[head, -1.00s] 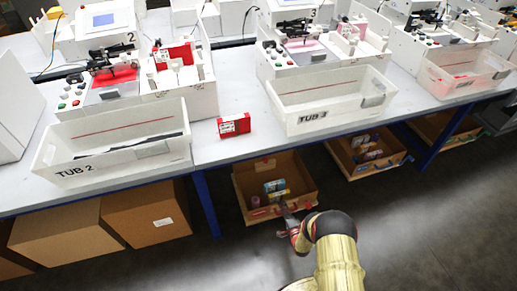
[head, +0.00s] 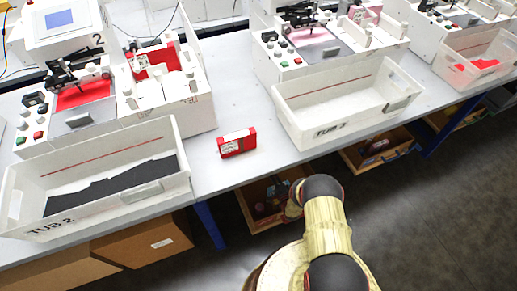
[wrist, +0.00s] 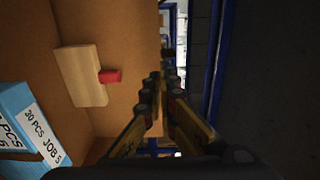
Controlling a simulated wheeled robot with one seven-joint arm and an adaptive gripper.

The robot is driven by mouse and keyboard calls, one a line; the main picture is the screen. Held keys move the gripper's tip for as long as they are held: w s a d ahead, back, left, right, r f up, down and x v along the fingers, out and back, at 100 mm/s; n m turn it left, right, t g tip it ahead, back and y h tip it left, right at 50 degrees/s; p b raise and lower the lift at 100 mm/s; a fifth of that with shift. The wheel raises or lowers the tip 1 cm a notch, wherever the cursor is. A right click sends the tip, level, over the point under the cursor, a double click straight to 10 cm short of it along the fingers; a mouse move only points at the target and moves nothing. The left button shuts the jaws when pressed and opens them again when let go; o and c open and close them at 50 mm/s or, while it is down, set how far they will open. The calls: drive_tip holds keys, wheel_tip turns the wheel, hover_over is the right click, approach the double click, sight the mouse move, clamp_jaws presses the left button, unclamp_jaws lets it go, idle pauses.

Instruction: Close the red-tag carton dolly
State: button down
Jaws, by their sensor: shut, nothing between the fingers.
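An open brown carton (head: 256,222) sits under the table edge in the head view, partly covered by the tabletop and my arm. Small items lie inside it. In the wrist view, a cardboard wall (wrist: 125,30) fills the left, with a pale wooden block (wrist: 80,75) bearing a red peg-like piece (wrist: 110,76). I cannot tell whether this is the red tag. A blue box (wrist: 30,120) with a "20 PCS JOB 5" label is at lower left. My gripper (wrist: 165,80) is shut and empty, right of the red piece and apart from it in the picture.
The table's blue leg (head: 208,225) stands left of the carton. Another open carton (head: 375,152) is under the table to the right, and closed cartons (head: 145,247) are at left. Tubs and a red box (head: 237,143) stand on the tabletop. Dark floor at right is clear.

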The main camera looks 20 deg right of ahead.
drive_tip(key=w+b, duration=0.5)
drive_tip(key=w, duration=0.9)
drive_tip(key=shift+a, duration=0.25)
drive_tip(key=shift+w+a, duration=0.1)
